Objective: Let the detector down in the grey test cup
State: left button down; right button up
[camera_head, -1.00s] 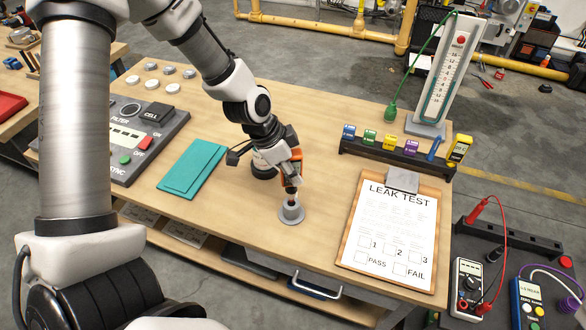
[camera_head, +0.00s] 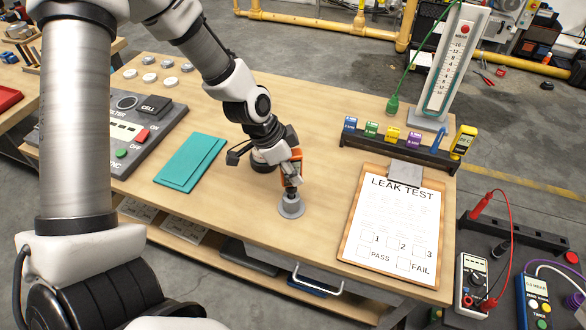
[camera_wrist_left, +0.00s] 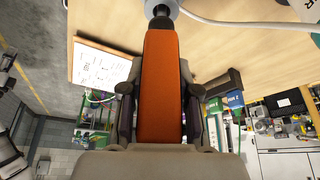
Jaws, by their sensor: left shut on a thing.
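My left gripper (camera_head: 290,170) is shut on the orange detector (camera_wrist_left: 162,85), which fills the space between its fingers in the left wrist view. The detector points down, and its dark tip (camera_wrist_left: 161,20) is at the grey test cup (camera_head: 291,211). The cup stands on the bench with a round flange at its base. In the head view the tip's lower end is hidden, apparently inside the cup's mouth; how deep I cannot tell. Part of the cup's pale rim also shows in the left wrist view (camera_wrist_left: 176,5). My right gripper is not in view.
The leak test clipboard (camera_head: 388,228) lies right of the cup. Behind it stand a dark rack (camera_head: 395,157) of coloured blocks and a tall gauge (camera_head: 456,65). Teal folders (camera_head: 190,163) and a control panel (camera_head: 135,135) lie left. Bare bench surrounds the cup.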

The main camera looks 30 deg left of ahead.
pick_arm(q)
jog(key=shift+f+b, duration=1.2)
jog(key=shift+f, duration=0.15)
jog(key=c, duration=0.8)
grip_release()
jog(key=shift+r, duration=0.1)
jog(key=shift+o, duration=0.2)
jog(key=v, duration=1.2)
jog(key=shift+s, duration=0.1)
